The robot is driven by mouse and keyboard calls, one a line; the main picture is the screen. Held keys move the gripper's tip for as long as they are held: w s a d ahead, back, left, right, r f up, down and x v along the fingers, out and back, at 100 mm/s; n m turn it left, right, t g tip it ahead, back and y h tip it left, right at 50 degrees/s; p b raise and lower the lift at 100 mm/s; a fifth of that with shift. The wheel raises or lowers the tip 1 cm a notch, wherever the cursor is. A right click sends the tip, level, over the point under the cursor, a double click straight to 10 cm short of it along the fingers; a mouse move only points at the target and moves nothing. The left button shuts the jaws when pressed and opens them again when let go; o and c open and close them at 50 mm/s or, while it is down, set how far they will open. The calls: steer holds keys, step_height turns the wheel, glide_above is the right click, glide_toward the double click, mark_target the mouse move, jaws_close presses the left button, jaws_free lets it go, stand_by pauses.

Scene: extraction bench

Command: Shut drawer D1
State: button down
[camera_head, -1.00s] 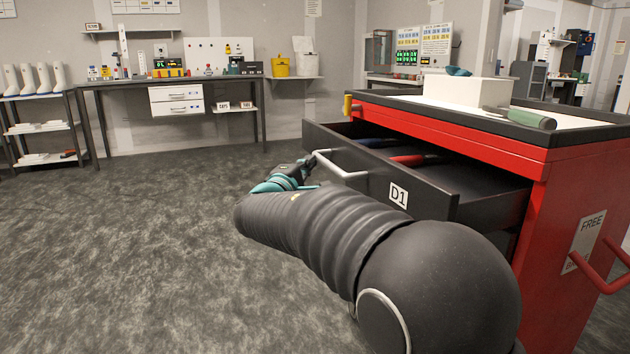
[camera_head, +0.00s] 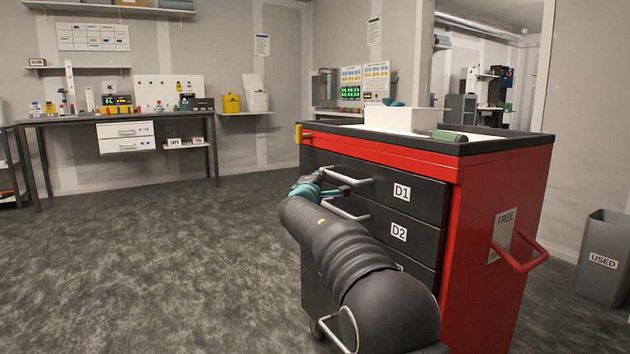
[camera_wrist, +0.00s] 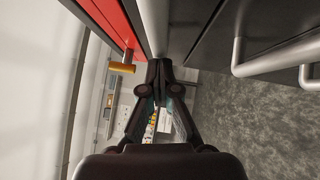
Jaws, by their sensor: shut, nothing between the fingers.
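Drawer D1 (camera_head: 425,190) is the top dark drawer of the red cabinet (camera_head: 497,225). Its front looks flush with the cabinet and with the drawer D2 below it. Its pale bar handle (camera_head: 346,177) shows at the left part of the front. My gripper (camera_head: 310,184) is at the left end of that handle, close to the drawer front; my arm hides part of the lower drawers. In the wrist view my gripper (camera_wrist: 159,66) is shut with its fingertips together and empty, beside a grey bar handle. Whether it touches the handle I cannot tell.
Drawer D2 (camera_head: 399,231) is below, with its own handle (camera_head: 345,212). A white box (camera_head: 393,119) and a green-handled tool (camera_head: 450,135) lie on the cabinet top. A bin marked USED (camera_head: 604,262) stands at right. The floor at left is clear.

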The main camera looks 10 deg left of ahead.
steer(key=shift+w+d, duration=0.1)
steer(key=shift+d, duration=0.3)
steer(key=shift+a, duration=0.1)
